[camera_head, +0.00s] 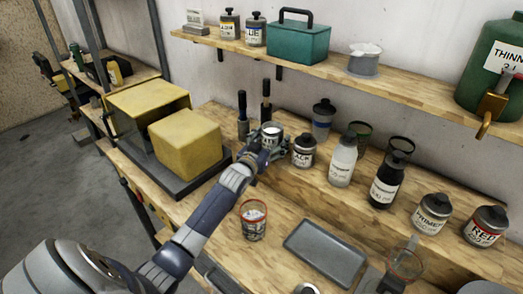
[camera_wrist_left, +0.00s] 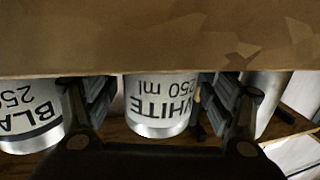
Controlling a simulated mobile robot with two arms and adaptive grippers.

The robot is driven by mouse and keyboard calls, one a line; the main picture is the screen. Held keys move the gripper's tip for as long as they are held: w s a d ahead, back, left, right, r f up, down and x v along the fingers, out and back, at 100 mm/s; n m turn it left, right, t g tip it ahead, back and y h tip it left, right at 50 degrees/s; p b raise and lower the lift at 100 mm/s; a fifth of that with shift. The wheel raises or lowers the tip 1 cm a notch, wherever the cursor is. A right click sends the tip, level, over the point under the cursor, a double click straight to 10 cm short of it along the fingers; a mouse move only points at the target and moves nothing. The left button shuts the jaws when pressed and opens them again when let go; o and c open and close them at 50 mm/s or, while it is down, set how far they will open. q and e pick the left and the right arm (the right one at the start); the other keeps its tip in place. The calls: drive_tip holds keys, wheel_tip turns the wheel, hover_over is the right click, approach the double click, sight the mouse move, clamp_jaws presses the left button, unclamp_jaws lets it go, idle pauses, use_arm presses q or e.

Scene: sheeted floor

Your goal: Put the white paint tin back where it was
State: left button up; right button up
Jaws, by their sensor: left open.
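The white paint tin (camera_head: 272,132) stands on the raised wooden shelf at the back of the bench, beside a black paint tin (camera_head: 303,150). My left gripper (camera_head: 268,140) is around it. In the left wrist view the tin (camera_wrist_left: 160,105), with its WHITE 250 ml label upside down in the picture, sits between the two spread fingers of my left gripper (camera_wrist_left: 160,115). Gaps show on both sides of it. The black tin also shows in the left wrist view (camera_wrist_left: 28,125), just outside one finger. My right gripper is out of view.
Two dark-handled tools (camera_head: 242,115) stand just left of the tin. Bottles (camera_head: 342,160) and more tins (camera_head: 432,212) line the shelf to the right. A red-rimmed cup (camera_head: 253,222) and a grey tray (camera_head: 325,252) lie in front. A yellow block (camera_head: 187,143) is at left.

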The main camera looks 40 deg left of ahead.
use_arm(q)
drive_tip(key=s+d+b, duration=0.1)
drive_tip(key=s, duration=1)
drive_tip(key=shift+d+r+b, duration=0.2)
drive_tip(key=shift+d+b, duration=0.15)
drive_tip(key=shift+b, duration=0.05)
